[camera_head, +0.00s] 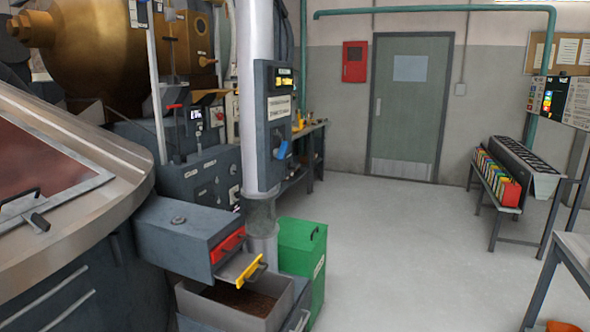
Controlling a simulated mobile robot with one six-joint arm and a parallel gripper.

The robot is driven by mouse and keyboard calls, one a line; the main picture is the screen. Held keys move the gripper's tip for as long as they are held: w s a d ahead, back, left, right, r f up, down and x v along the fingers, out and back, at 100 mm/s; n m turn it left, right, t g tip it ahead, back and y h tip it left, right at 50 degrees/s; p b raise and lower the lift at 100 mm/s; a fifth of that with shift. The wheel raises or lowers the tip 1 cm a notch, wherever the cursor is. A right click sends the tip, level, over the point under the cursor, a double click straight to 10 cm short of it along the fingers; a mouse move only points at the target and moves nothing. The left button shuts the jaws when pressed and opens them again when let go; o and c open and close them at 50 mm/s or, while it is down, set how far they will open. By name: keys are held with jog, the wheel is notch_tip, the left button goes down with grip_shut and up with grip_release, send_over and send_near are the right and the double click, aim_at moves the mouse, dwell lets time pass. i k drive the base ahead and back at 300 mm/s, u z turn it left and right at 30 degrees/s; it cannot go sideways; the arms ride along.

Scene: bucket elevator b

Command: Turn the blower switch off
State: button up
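A dark grey control panel (271,120) is mounted on the white vertical column (256,70) left of centre. It carries a yellow marked strip near its top, a pale label plate with unreadable print, and a blue lever (283,149) low on its right side. I cannot tell from the print whether this lever is the blower switch. Another grey panel (205,180) with several small knobs and switches stands behind, left of the column; its labels are too small to read. My gripper is not in view.
A grey housing (180,235) with a red handle and a yellow-handled slide sits over an open bin (228,312) of dark material. A green bin (302,258) stands beside it. A large metal drum (75,175) fills the left. The floor (400,240) is clear toward the door (408,105).

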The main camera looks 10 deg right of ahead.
aim_at(291, 166)
jog(key=z, duration=0.75)
jog(key=i, duration=1.7)
jog(key=u, duration=4)
jog(key=i, duration=0.05)
jog(key=z, duration=2.8)
